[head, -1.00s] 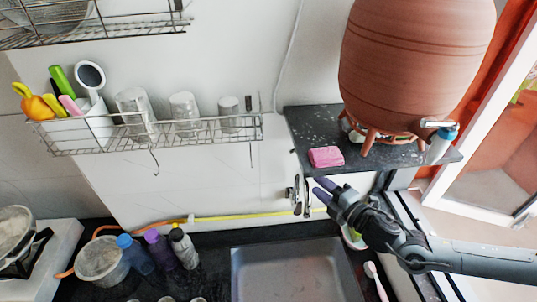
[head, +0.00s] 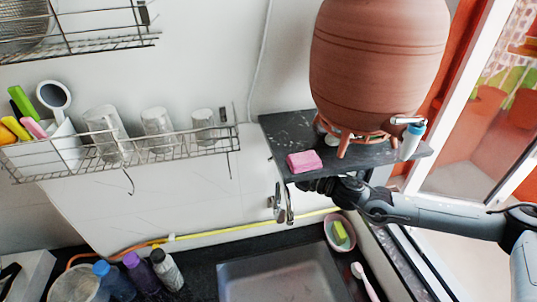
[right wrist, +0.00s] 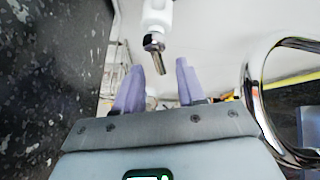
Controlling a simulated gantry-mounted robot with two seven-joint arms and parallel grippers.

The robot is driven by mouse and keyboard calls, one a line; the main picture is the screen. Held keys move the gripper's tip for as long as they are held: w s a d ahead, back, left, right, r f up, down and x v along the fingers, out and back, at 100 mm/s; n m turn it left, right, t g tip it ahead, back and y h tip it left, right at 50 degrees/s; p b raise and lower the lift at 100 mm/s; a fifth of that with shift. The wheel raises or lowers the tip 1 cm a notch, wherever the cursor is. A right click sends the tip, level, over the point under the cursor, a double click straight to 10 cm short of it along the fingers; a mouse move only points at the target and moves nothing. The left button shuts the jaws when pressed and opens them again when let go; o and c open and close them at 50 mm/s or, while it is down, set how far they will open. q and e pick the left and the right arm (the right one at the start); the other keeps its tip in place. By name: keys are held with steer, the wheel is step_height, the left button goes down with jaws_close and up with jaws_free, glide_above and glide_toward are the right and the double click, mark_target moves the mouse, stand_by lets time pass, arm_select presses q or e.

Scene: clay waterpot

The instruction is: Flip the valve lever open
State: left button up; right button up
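My right gripper (head: 322,186) reaches in from the right at the shelf's underside, and the shelf edge partly hides it in the head view. The right wrist view shows its two purple fingers (right wrist: 155,92) apart with nothing between them. Beyond the fingertips is a white fitting with a metal tip (right wrist: 155,50); I cannot tell whether this is the valve lever. A curved chrome pipe (right wrist: 262,105) is close on the right. In the head view, chrome wall fittings (head: 279,203) are left of the gripper. The clay pot (head: 378,65) has a chrome-topped tap (head: 411,141). My left gripper is out of view.
The dark speckled shelf (head: 288,128) bears the pot and a pink sponge (head: 304,161); its dark surface (right wrist: 55,75) stands close on the left in the wrist view. A sink (head: 285,275), bottles (head: 166,266) and a pink bowl (head: 328,231) are below.

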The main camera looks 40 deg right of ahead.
steer(key=shift+p+x, duration=0.65)
steer(key=shift+x, duration=2.2)
jaws_close()
